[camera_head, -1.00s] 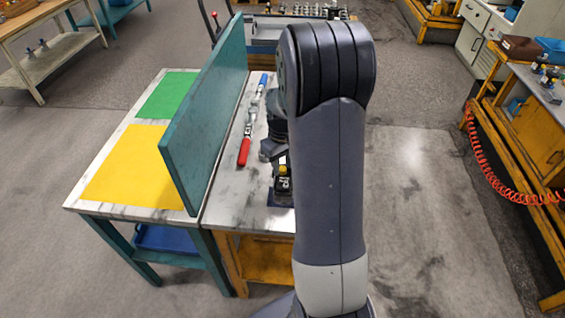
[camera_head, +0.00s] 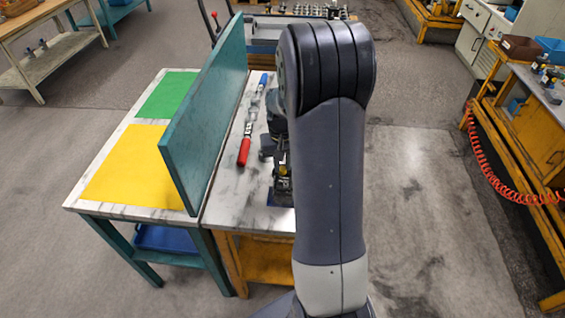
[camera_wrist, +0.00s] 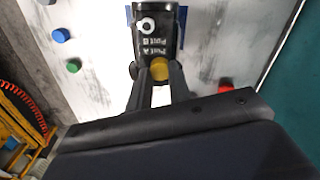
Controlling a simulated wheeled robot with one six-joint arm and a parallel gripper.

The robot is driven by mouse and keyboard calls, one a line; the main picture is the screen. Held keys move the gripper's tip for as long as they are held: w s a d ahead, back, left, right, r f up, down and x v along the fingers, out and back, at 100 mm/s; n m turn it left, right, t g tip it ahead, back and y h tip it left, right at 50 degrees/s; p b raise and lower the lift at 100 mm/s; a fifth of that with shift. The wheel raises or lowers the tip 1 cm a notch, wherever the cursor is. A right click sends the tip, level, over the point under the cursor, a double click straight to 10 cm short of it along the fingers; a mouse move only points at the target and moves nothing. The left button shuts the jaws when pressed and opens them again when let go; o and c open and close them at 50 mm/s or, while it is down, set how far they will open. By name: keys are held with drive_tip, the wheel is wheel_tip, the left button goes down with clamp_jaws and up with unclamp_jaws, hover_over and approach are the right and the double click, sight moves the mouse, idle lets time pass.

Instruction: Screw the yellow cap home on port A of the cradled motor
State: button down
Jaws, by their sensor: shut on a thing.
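The dark motor (camera_wrist: 158,14) stands on a blue cradle base, with white "Port A" and "Port B" lettering showing upside down in the wrist view. The yellow cap (camera_wrist: 160,69) is beside the Port A lettering. My gripper (camera_wrist: 152,74) is shut on the cap, one finger on each side. Cap and fingers hide port A, so how far the cap is seated cannot be told. Port B (camera_wrist: 147,25) shows as a pale ring with a dark centre. In the head view the motor (camera_head: 283,186) is partly hidden behind my arm.
A blue cap (camera_wrist: 60,35) and a green cap (camera_wrist: 74,66) lie on the bench beside the motor. A wrench with a red handle (camera_head: 244,151) lies left of the motor. A tall teal panel (camera_head: 205,115) stands further left.

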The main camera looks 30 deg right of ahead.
drive_tip(key=shift+m, duration=0.5)
drive_tip(key=m, duration=0.4)
drive_tip(key=shift+m, duration=0.3)
drive_tip(key=c, duration=1.5)
unclamp_jaws()
